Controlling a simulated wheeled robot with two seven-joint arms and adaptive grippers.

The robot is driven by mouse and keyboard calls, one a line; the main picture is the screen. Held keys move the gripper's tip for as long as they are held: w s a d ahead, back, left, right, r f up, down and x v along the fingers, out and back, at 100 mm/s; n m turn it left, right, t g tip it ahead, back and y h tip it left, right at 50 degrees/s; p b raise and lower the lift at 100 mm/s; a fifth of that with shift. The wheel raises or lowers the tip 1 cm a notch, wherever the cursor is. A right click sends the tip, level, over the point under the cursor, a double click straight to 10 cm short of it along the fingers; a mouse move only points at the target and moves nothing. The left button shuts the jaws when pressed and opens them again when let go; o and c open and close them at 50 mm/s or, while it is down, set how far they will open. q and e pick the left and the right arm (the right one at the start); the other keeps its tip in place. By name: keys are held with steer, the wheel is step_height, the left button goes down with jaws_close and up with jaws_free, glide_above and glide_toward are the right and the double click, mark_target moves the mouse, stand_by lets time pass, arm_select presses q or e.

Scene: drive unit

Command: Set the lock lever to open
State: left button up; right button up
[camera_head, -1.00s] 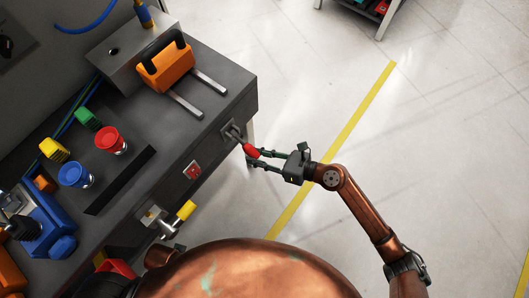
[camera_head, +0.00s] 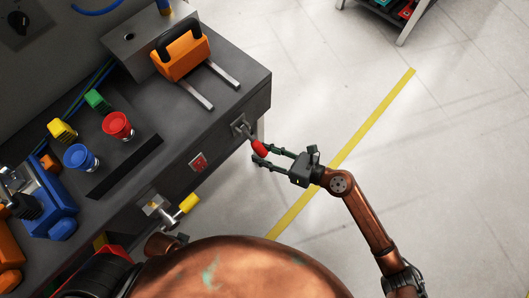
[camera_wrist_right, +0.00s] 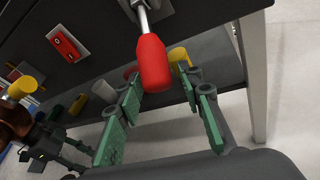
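The lock lever looks to be the short metal lever with a red grip (camera_head: 260,148) on the bench's front face, near its right corner. In the right wrist view, the red grip (camera_wrist_right: 153,63) hangs from its metal stem toward the camera. My right gripper (camera_head: 262,155) is open at the grip. Its two green fingers stand apart on either side of the grip in the right wrist view (camera_wrist_right: 158,80), with gaps visible.
The bench (camera_head: 225,125) carries an orange block with a black handle (camera_head: 180,55) and several coloured parts. A red switch (camera_head: 198,162) and a yellow-handled lever (camera_head: 188,204) are on the front. A shelf (camera_wrist_right: 210,65) lies below.

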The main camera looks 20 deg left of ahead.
steer(key=shift+o, duration=0.6)
steer(key=shift+d, duration=0.1)
steer(key=v, duration=1.2)
